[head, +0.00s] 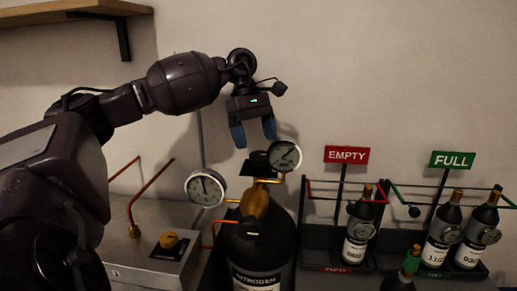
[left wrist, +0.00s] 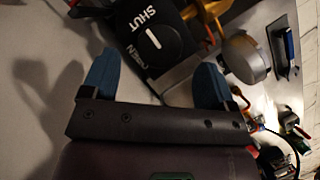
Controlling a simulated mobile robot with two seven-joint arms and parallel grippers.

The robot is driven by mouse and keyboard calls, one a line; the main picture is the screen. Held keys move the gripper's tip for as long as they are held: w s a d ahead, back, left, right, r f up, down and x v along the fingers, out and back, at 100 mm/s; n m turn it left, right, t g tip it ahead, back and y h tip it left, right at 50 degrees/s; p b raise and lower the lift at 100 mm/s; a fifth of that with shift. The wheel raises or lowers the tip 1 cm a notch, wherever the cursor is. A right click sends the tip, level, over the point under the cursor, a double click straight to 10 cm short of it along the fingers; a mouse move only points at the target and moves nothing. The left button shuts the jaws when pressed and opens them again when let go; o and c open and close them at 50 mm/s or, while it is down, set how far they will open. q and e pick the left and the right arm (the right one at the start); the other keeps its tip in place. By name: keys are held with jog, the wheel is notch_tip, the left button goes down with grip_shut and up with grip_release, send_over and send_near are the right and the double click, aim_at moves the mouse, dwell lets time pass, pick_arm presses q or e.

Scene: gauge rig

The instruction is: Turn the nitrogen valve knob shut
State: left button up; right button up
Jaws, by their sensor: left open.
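The nitrogen cylinder (head: 258,255) stands below my left gripper, with a brass valve body on top. Its black valve knob (head: 258,161) sits between two gauges. In the left wrist view the dark valve top (left wrist: 155,38) carries the words SHUT and OPEN and a white bar; the bar lies nearer SHUT in the picture, but the exact setting is unclear. My left gripper (head: 254,134) is open and empty, its blue fingers pointing down just above the knob, apart from it. The fingers also show in the left wrist view (left wrist: 155,78). My right gripper is not in view.
Round gauges (head: 205,188) and (head: 285,156) flank the knob closely. A box with a yellow knob (head: 168,240) and copper pipes stands left. Racks with bottles under EMPTY (head: 347,155) and FULL (head: 452,160) signs stand right. A shelf (head: 70,12) is at upper left.

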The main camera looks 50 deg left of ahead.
pick_arm(q)
jog(key=v, duration=0.6)
jog(key=shift+r, duration=0.4)
jog(key=shift+a, duration=0.1)
